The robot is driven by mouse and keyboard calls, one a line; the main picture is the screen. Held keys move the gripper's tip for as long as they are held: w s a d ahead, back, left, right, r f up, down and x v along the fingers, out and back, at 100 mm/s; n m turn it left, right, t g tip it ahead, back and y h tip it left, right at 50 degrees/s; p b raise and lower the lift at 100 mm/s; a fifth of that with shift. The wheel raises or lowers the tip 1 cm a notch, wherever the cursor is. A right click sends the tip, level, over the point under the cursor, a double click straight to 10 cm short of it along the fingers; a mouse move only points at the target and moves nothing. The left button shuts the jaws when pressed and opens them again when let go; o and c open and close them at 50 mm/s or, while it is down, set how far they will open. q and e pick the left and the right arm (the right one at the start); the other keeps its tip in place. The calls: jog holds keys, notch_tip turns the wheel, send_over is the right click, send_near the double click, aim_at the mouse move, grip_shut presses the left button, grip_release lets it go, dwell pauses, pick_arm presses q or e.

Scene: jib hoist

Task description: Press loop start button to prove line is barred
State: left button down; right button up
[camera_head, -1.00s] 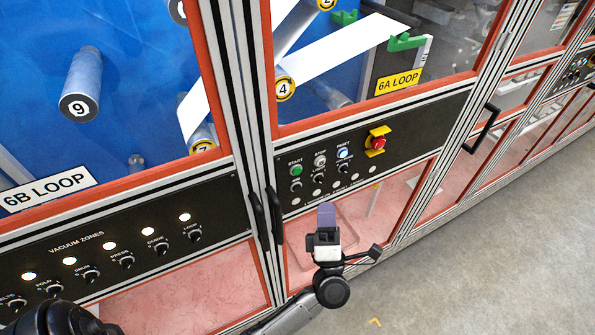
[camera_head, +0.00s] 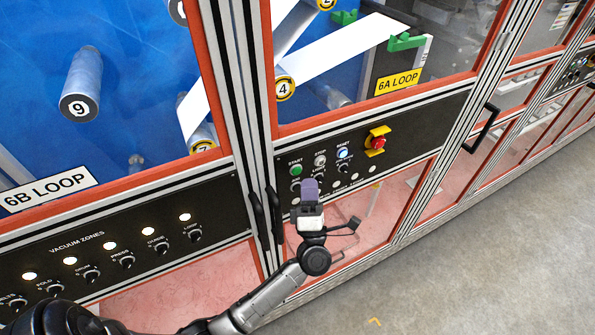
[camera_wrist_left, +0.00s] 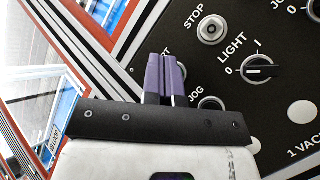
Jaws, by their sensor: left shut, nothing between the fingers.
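The green start button (camera_head: 296,170) sits at the upper left of the black loop panel, under the label START. The fingers also show in the left wrist view (camera_wrist_left: 166,78), pointing at the panel between the STOP and JOG controls. I cannot tell whether the fingertips touch anything. My right gripper is not seen.
The stop button (camera_head: 320,160), lit reset button (camera_head: 342,153) and red emergency stop (camera_head: 377,143) are to the right on the same panel. The light switch (camera_wrist_left: 259,70) is close to my fingers. Door handles (camera_head: 276,215) stand to the left. Open floor lies at right.

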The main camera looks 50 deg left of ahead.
pick_arm(q)
jog(key=shift+w+a, duration=0.15)
jog(key=shift+a, duration=0.45)
jog(key=shift+a, duration=0.1)
dwell(1.7)
jog(key=shift+w+a, duration=0.1)
jog(key=shift+a, duration=0.2)
jog(key=shift+w+a, duration=0.15)
jog(key=shift+a, duration=0.3)
dwell(1.0)
jog(key=shift+d, duration=0.2)
jog(key=shift+s+d, duration=0.25)
jog(key=shift+d, duration=0.4)
jog(key=shift+d, duration=0.1)
jog(key=shift+s+d, duration=0.25)
jog(key=shift+d, duration=0.5)
jog(key=shift+s+d, duration=0.25)
jog(key=shift+d, duration=0.55)
jog(key=shift+s+d, duration=0.25)
jog(key=shift+d, duration=0.5)
